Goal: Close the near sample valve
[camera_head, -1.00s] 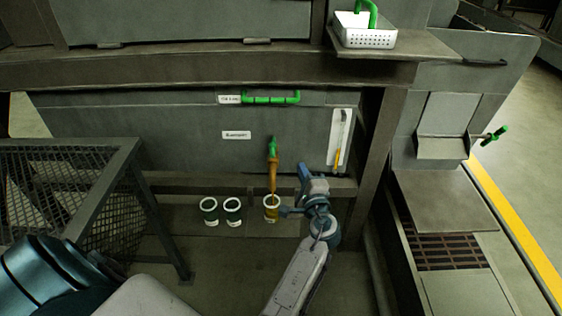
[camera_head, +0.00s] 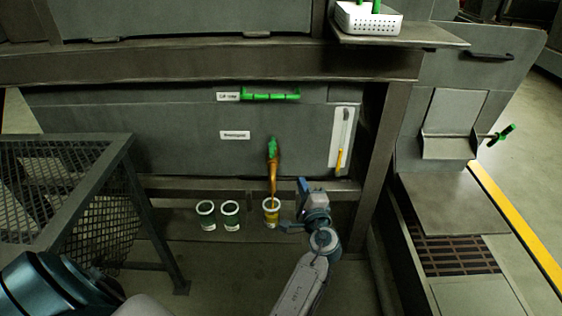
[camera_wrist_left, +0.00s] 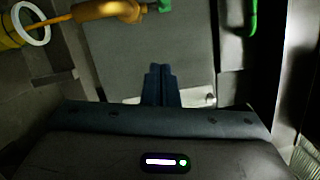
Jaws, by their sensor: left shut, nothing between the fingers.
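The sample valve is an orange-brown spout (camera_head: 272,172) with a green handle (camera_head: 272,147) at its top, on the grey machine panel. The handle stands roughly in line with the spout. A thin amber stream runs from it into a cup (camera_head: 271,219) of yellow liquid, also seen in the left wrist view (camera_wrist_left: 38,36). In that view the spout (camera_wrist_left: 105,9) lies along the top and its green handle (camera_wrist_left: 165,5) is cut off by the edge. My left gripper (camera_head: 284,227) is shut and empty, low beside the cup; its fingers (camera_wrist_left: 161,72) touch nothing visible. My right gripper is out of view.
Two more cups (camera_head: 206,217) (camera_head: 230,217) stand left of the filling cup. A mesh guard (camera_head: 95,190) stands left; a white basket (camera_head: 368,22) sits on a shelf upper right.

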